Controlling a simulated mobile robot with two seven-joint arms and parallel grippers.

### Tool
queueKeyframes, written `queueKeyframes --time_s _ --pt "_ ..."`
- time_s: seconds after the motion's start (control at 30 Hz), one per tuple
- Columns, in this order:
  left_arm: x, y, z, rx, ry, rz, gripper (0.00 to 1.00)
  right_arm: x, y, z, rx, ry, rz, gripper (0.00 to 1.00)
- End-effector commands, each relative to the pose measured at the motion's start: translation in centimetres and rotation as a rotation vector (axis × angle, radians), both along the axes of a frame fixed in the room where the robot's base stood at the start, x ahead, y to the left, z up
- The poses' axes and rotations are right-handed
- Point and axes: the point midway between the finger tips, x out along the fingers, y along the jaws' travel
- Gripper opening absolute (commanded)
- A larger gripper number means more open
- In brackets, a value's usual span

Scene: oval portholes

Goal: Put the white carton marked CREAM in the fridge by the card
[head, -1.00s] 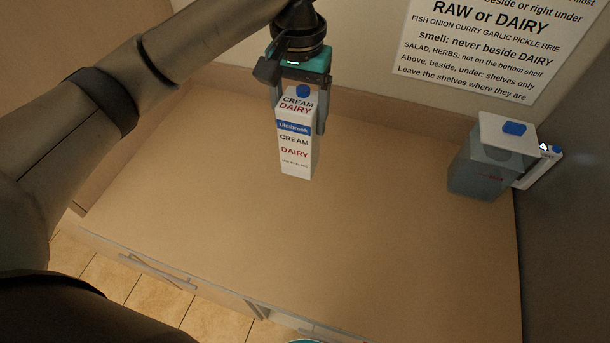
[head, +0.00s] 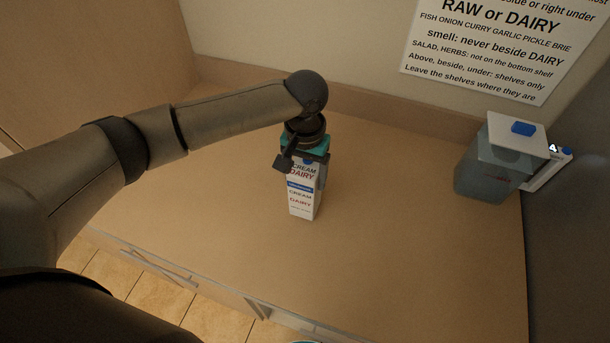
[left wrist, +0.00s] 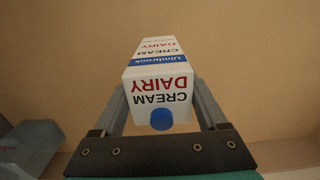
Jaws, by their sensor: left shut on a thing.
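The white carton (head: 302,200) marked CREAM and DAIRY, with a blue band and blue cap, is upright over the wooden counter in the head view. My left gripper (head: 308,172) is shut on its upper part from above. The carton also shows in the left wrist view (left wrist: 158,75), between the two fingers of the left gripper (left wrist: 165,108). I cannot tell whether its base touches the counter. A white card (head: 490,45) with printed rules hangs on the back wall. The fridge is not clearly in view. My right gripper is not in view.
A clear grey container (head: 485,172) with a white lid and blue clasp stands at the counter's right end, beside a dark panel (head: 575,240). The wooden counter (head: 410,240) is bare around the carton. Drawer fronts are below its front edge.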

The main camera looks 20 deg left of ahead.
Motion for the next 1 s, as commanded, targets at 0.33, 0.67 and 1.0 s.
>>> queueKeyframes --time_s 0.33,0.67,1.0 --pt "0.08 -0.03 -0.38 -0.001 -0.003 0.0 0.0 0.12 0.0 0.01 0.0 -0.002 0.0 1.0" --pt "-0.02 0.01 -0.75 0.0 0.0 0.0 0.99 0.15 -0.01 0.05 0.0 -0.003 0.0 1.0" --pt "0.05 0.04 -0.16 0.001 -0.002 0.0 1.0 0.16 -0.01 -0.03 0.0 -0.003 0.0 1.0"
